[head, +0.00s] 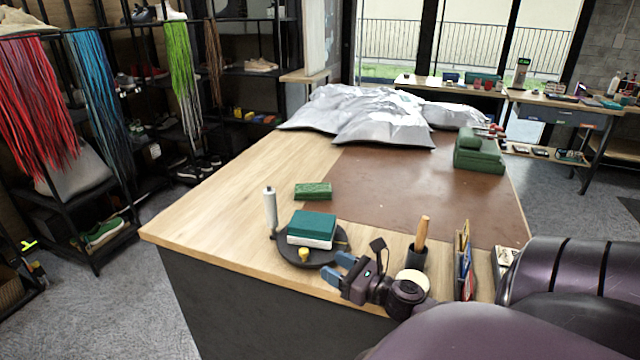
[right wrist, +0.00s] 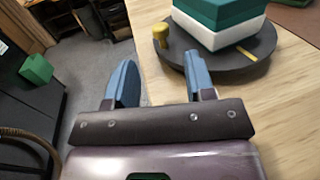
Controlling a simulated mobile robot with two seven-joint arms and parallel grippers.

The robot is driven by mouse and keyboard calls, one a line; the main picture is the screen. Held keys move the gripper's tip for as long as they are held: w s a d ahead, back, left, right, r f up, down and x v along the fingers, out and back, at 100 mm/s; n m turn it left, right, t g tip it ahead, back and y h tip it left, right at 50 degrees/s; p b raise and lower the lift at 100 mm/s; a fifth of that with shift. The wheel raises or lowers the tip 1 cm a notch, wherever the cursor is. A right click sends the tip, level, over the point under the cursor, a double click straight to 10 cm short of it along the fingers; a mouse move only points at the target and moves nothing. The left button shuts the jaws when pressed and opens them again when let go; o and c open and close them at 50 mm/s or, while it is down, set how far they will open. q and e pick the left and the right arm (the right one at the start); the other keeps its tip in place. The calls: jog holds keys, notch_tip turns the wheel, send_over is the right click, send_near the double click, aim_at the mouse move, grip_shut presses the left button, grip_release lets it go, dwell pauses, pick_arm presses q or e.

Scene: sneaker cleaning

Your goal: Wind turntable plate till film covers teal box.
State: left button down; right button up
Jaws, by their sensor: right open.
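The teal box (head: 313,224), teal on top and white below, sits on the dark round turntable plate (head: 341,246) at the table's front. A short yellow knob (head: 304,254) stands near the plate's front rim. An upright pale roll (head: 270,211), seemingly the film, stands at the plate's left; I see no film on the box's visible sides. My right gripper (head: 338,267) is open and empty at the plate's front right. In the right wrist view, the knob (right wrist: 161,35), box (right wrist: 222,34) and plate (right wrist: 262,48) lie beyond its blue fingers (right wrist: 160,80). My left gripper is out of view.
A green block (head: 313,191) lies behind the plate. A dark cup with a wooden-handled tool (head: 422,235), a pale roll of tape (head: 412,281) and an upright holder (head: 464,262) stand to the right. The table's left side is clear.

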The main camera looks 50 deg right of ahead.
jog(key=shift+s+d, duration=0.1)
jog(key=shift+s, duration=1.45)
